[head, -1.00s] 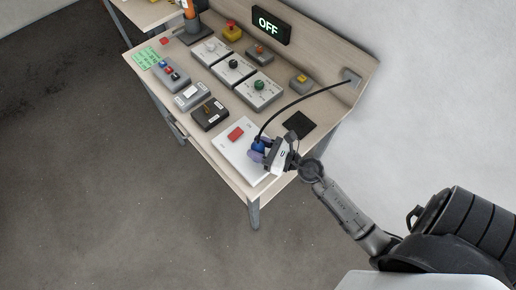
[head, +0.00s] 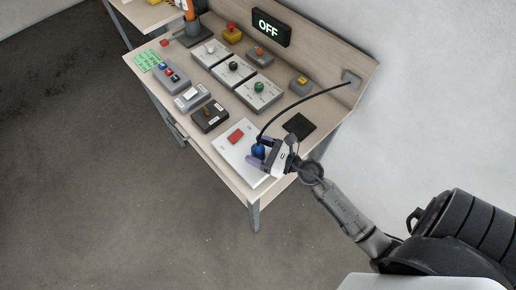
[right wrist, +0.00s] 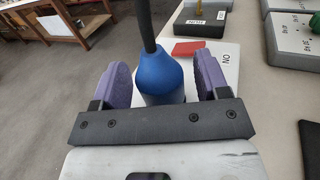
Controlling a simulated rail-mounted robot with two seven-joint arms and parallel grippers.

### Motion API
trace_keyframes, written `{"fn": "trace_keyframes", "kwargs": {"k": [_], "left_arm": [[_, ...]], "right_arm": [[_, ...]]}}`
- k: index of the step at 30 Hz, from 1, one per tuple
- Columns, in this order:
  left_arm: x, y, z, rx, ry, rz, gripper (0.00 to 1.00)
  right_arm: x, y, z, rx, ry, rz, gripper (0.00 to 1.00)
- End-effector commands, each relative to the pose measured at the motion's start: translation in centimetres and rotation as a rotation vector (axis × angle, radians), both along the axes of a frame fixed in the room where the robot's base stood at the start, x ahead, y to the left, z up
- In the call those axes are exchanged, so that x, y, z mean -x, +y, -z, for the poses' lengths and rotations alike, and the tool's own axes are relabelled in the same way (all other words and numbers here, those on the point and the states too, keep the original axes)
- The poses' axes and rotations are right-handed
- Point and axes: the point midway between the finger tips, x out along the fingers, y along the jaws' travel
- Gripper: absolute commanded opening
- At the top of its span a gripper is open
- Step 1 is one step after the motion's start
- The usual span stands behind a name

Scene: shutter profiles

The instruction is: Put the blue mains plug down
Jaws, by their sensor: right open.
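The blue mains plug (head: 258,151) is on the white panel with a red rocker switch (head: 236,135), near the bench's front right corner. Its black cord (head: 300,102) arches up to the grey wall outlet (head: 351,78). My right gripper (head: 260,153) is open, with its purple pads on either side of the plug. In the right wrist view, the plug (right wrist: 158,75) stands between the pads with a gap on each side. The plug's lower end is hidden there by the gripper body, so I cannot tell whether it is seated in a socket. My left gripper is not in view.
A dark box with a brown lever (head: 210,116) stands left of the panel. Several switch boxes fill the bench behind. A black square pad (head: 299,126) lies flat right of the panel. The OFF sign (head: 271,27) hangs on the backboard.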

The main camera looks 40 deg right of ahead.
Motion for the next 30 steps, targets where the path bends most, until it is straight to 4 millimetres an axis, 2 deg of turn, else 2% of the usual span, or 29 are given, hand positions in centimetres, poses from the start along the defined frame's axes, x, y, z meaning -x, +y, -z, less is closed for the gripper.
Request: {"fn": "trace_keyframes", "kwargs": {"k": [1,5,12,19,26,30], "left_arm": [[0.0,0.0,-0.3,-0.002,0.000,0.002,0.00],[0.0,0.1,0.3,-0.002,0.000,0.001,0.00],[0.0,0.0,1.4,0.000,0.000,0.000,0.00],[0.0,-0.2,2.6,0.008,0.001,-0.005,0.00],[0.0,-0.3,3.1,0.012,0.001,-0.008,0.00],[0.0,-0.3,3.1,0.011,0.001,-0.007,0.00]], "right_arm": [[0.1,0.0,-0.4,0.000,-0.001,0.000,0.68],[1.7,-0.6,0.1,0.001,0.003,0.000,0.68],[6.0,-2.2,0.1,0.002,0.002,-0.001,0.68],[9.3,-3.5,0.1,0.000,0.002,0.000,0.68],[10.9,-4.1,-0.3,-0.019,-0.002,0.009,0.68],[10.5,-4.7,-1.6,-0.213,-0.019,0.094,0.68]]}}
